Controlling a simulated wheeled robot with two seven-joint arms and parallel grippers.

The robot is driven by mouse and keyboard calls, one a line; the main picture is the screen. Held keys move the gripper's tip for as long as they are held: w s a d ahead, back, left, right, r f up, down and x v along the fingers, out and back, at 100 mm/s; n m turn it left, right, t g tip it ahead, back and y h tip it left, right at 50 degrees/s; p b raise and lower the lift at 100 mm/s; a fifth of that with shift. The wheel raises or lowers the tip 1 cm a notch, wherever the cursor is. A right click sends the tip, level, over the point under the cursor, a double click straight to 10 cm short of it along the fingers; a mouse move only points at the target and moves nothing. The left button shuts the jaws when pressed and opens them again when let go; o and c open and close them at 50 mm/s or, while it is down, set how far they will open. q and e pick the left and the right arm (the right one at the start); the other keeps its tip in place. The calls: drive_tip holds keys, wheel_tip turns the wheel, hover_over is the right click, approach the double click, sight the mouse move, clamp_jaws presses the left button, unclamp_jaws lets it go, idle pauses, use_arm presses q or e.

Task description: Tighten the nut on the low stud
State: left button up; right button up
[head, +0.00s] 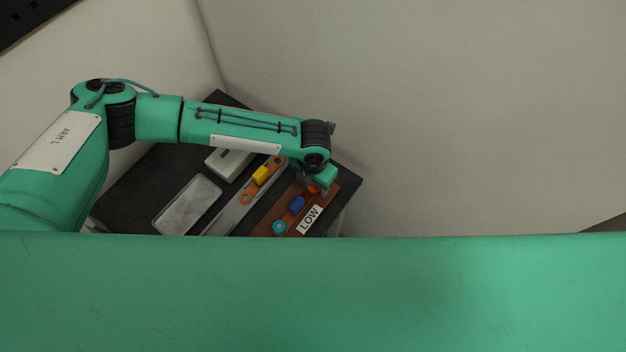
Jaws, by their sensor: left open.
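A brown board (328,199) with a white label reading LOW (309,219) lies at the right side of the dark table. On it are a small orange piece (313,188), a blue block (297,204) and a round teal piece (279,227). My left gripper (314,187) is at the far end of the board, right over the orange piece, and is open. The wrist hides most of the fingers and part of the orange piece. I cannot tell which piece is the nut, nor whether the fingers touch anything. My right gripper is out of view.
The dark table (140,188) also holds a grey tray (187,204), a white box (229,163), and a grey bar (232,208) beside an orange strip with a yellow block (261,175). Pale walls (430,110) stand behind. A green surface in front hides the table's near part.

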use_arm(q)
wheel_tip(320, 180, up, 14)
drive_tip(key=b, duration=0.2)
idle(0.4)
drive_tip(key=shift+f, duration=0.1)
